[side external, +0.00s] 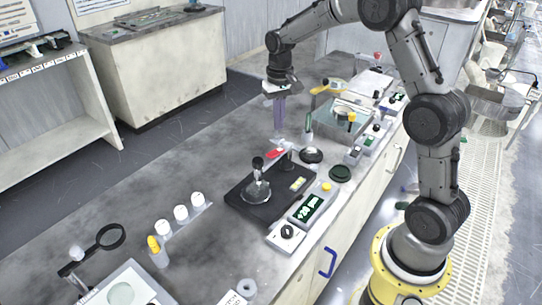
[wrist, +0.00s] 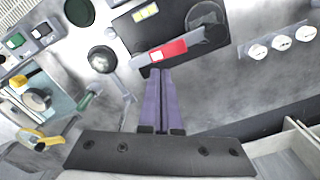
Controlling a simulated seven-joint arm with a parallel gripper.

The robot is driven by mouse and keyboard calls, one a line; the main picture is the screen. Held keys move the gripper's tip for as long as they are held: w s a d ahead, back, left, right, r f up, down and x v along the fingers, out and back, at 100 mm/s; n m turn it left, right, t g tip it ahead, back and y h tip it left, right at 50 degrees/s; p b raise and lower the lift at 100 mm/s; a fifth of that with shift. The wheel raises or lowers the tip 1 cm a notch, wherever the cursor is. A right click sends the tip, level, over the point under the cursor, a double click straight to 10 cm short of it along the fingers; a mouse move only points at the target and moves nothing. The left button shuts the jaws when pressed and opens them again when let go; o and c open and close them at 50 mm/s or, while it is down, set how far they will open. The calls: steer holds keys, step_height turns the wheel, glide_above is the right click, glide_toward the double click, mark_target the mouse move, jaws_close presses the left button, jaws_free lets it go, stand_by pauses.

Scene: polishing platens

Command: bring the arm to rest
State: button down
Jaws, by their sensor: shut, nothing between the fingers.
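My gripper (side external: 279,126) points down above the grey bench, with its two purple fingers together and nothing between them. In the wrist view my gripper (wrist: 161,72) shows the fingers side by side, their tips close below a grey bar with a red patch (wrist: 170,49) in the picture. In the side view the red-patched bar (side external: 276,153) lies behind the black plate (side external: 238,200). My gripper appears above the bench surface, holding nothing. The exact height of the tips cannot be told.
A round clear disc (side external: 257,190) with a dark knob sits on the black plate. White-capped bottles (side external: 181,212) stand to its left. A tray (side external: 349,118), a yellow-handled tool (side external: 320,90) and control boxes (side external: 310,207) crowd the right side. The bench left of my gripper (side external: 215,135) is clear.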

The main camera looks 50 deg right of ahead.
steer(key=s+a+r+n+t, duration=0.1)
steer(key=s+a+r, duration=0.2)
steer(key=r, duration=0.2)
steer(key=s+a+r+t, duration=0.2)
steer(key=s+r, duration=0.1)
steer(key=r, duration=0.2)
steer(key=s+a+r+n+t, duration=0.1)
steer(key=s+a+r, duration=0.25)
steer(key=r, duration=0.25)
steer(key=s+a+f+n, duration=0.2)
steer(key=s, duration=0.7)
steer(key=s+a+f+n+t, duration=0.1)
steer(key=s+f+n, duration=0.1)
steer(key=s, duration=0.7)
steer(key=shift+s+a+f+t, duration=0.15)
steer(key=shift+a+f+t, duration=0.2)
steer(key=shift+f, duration=0.3)
